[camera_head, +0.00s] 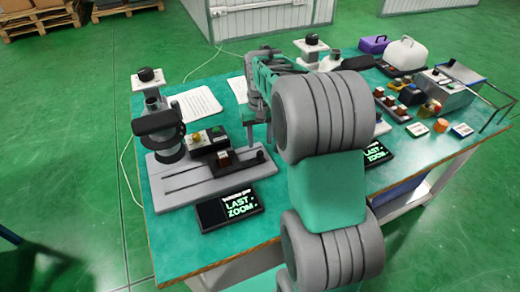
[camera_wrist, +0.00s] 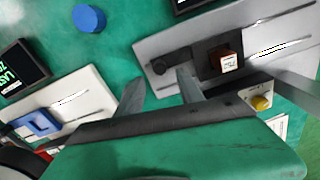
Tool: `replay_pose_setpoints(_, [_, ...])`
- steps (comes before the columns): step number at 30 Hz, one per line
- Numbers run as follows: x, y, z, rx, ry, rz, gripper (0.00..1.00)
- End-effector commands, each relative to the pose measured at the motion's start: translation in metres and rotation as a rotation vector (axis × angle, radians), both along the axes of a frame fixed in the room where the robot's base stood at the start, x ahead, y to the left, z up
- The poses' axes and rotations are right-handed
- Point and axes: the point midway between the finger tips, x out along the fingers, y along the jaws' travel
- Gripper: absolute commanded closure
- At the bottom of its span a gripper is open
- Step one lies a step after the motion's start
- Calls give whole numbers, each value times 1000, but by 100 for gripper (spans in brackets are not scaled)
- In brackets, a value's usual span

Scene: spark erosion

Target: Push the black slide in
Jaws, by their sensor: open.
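The black slide (camera_wrist: 200,58) lies across a grey slotted base (camera_wrist: 295,42) in the wrist view, with a round black knob at its left end and a brown block on it. In the head view the black slide (camera_head: 243,163) sits on the grey base (camera_head: 172,182) at the table's left. My gripper (camera_head: 257,128) hangs just above and behind the slide's right end there. In the wrist view my gripper (camera_wrist: 161,76) is open and empty, with its fingertips near the knob end. Whether a finger touches the slide cannot be told.
A black display (camera_head: 231,207) lies in front of the base. A dark microscope-like device (camera_head: 160,132) stands on its left. A blue slide (camera_wrist: 38,125) on a pale base and a blue round piece (camera_wrist: 88,18) are nearby. My arm hides the table's middle.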

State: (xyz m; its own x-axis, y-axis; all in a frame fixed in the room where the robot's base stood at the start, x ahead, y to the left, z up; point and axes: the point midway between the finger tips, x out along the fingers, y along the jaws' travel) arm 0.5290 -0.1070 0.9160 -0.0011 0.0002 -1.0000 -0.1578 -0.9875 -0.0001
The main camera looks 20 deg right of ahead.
Motion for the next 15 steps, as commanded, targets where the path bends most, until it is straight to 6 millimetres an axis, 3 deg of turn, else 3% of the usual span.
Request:
replay_pose_setpoints(6, [-1, -1, -42, 0, 3, -3, 56])
replay_pose_setpoints(15, [0, -1, -56, 0, -2, -2, 56])
